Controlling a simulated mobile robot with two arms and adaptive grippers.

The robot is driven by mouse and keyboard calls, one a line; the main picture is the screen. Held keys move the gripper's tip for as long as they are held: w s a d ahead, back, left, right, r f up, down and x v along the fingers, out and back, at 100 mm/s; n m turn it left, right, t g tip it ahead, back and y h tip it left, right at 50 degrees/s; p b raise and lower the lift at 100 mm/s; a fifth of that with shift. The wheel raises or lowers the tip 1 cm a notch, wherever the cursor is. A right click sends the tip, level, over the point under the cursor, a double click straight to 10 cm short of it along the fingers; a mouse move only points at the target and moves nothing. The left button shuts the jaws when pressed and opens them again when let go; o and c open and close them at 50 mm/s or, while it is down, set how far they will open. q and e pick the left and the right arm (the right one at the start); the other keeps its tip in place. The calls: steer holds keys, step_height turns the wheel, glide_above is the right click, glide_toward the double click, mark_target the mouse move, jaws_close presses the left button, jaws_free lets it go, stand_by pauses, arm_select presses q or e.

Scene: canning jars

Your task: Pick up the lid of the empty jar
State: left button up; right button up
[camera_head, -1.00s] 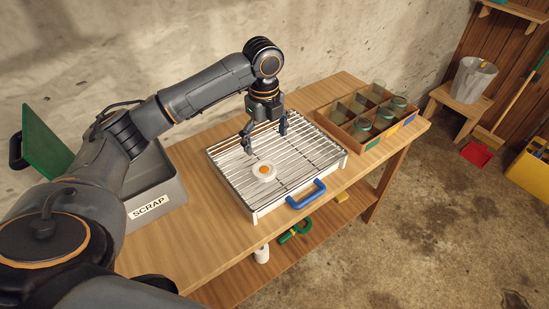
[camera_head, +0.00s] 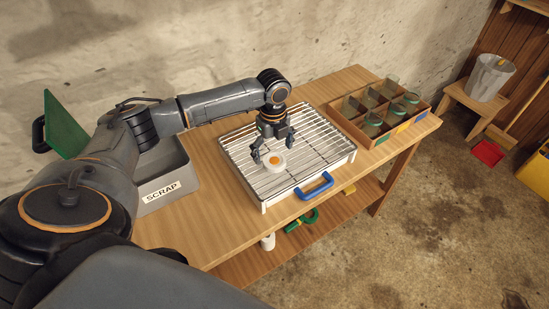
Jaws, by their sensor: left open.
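A round white lid (camera_head: 274,164) with an orange centre lies on the wire rack (camera_head: 315,170), towards its front left. My left gripper (camera_head: 273,149) is open, pointing down just above and behind the lid. Its fingers are spread to either side; I cannot tell whether they touch the lid. Several glass jars (camera_head: 372,123) stand in a wooden divided crate (camera_head: 368,140) to the right of the rack. I cannot tell which jar is empty. My right gripper is not in view.
The rack has a blue handle (camera_head: 315,188) at the front. Bare wooden tabletop (camera_head: 215,225) lies in front. A bucket (camera_head: 490,77) stands on a stool at the right.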

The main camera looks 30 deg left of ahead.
arm_select(q)
step_height(320, 180, down, 2)
steer(key=shift+c, duration=0.2)
steer(key=c, duration=0.9)
